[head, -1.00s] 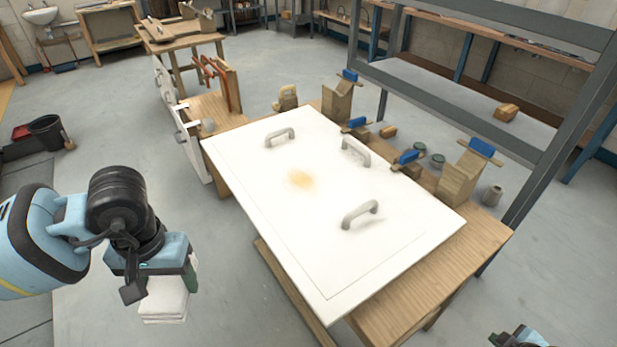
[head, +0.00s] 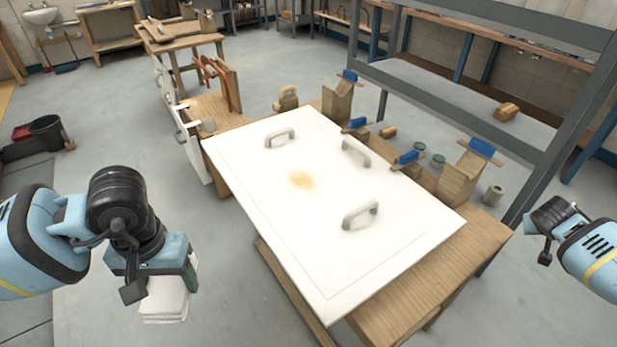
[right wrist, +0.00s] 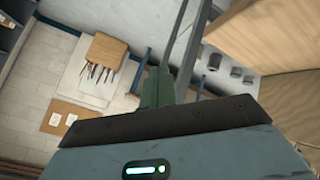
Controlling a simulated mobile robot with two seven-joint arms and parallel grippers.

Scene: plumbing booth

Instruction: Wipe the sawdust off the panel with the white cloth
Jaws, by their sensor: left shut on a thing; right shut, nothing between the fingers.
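The white panel (head: 290,240) lies flat on a wooden bench, with three grey handles standing on it. A tan patch of sawdust (head: 302,180) lies on the panel, between the handles and toward its left side. My left gripper (head: 172,274) is shut on the folded white cloth (head: 164,303), which hangs below it, left of the panel and apart from it. My right gripper (head: 540,222) is off the panel's right side. In the right wrist view its green fingers (right wrist: 157,88) are together with nothing between them.
Wooden blocks and blue-handled tools (head: 408,158) stand along the panel's far right edge, with small cans (head: 437,160) nearby. A grey metal frame (head: 450,110) rises behind them. A wooden rack (head: 228,88) stands beyond the panel's far left corner.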

